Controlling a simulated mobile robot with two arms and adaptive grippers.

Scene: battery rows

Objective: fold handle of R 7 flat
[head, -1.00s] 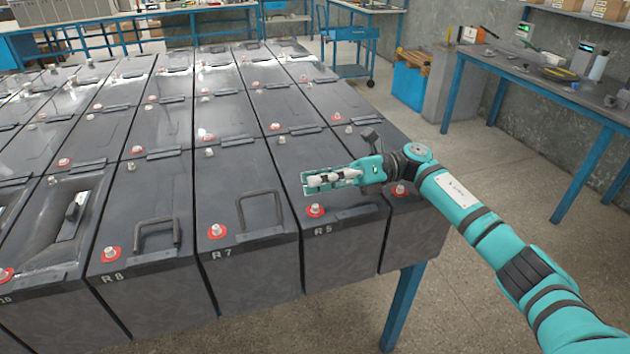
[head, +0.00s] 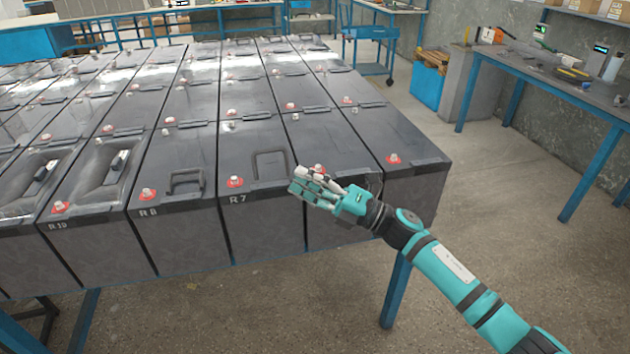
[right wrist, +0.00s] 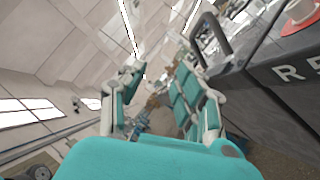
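The R 7 battery (head: 255,135) stands in the front row, its label on the front edge. Its dark loop handle (head: 270,165) shows behind the red-ringed terminal. A raised dark handle (right wrist: 213,40) shows beside the R 5 label. My left gripper is out of view.
The R 8 battery (head: 180,140), left of R 7, has a handle (head: 186,183) that looks partly raised. Batteries stand tightly packed in rows behind. A workbench (head: 545,75) stands at the right. The floor (head: 480,190) between is clear.

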